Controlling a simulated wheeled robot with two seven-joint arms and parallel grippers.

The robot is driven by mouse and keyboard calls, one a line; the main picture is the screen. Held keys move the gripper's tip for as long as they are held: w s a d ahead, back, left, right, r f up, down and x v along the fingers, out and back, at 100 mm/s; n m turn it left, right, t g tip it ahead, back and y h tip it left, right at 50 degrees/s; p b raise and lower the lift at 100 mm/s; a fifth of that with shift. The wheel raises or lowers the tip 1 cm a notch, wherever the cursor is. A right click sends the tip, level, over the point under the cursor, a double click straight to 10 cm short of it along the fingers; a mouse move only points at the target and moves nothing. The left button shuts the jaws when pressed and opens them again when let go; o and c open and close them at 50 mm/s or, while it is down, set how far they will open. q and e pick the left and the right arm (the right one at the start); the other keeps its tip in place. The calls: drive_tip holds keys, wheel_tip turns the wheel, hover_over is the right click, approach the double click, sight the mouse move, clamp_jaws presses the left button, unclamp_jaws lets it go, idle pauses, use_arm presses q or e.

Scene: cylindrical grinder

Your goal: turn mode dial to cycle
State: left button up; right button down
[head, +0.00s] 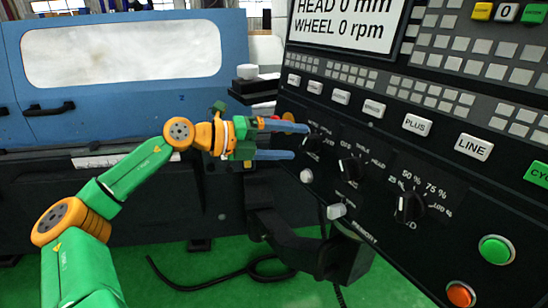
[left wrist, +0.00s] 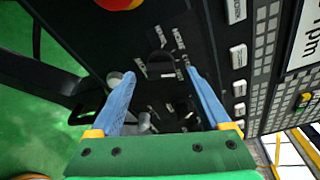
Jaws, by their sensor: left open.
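The mode dial (head: 312,143) is a black rotary knob at the left end of the dial row on the dark control panel. Small white labels surround it, too small to read surely, and I cannot tell which label it points at. My left gripper (head: 300,141) is open, its two blue fingers reaching toward this dial from the left. In the left wrist view the dial (left wrist: 160,64) shows beyond and between the fingertips of the left gripper (left wrist: 159,72). Nothing is held. I cannot tell whether a fingertip touches the panel. My right gripper is not in view.
Two more black dials, a middle one (head: 351,168) and a right one (head: 409,207), sit along the panel. A red-and-yellow button (left wrist: 120,3) lies close to the fingers. Pale knobs (head: 336,211), a green button (head: 497,249) and an orange button (head: 461,294) sit lower.

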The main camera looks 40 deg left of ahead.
use_arm(q)
drive_tip(key=b+v, duration=0.4)
drive_tip(key=v, duration=0.1)
drive_tip(key=shift+s+d, duration=0.1)
drive_tip(key=shift+s, duration=0.05)
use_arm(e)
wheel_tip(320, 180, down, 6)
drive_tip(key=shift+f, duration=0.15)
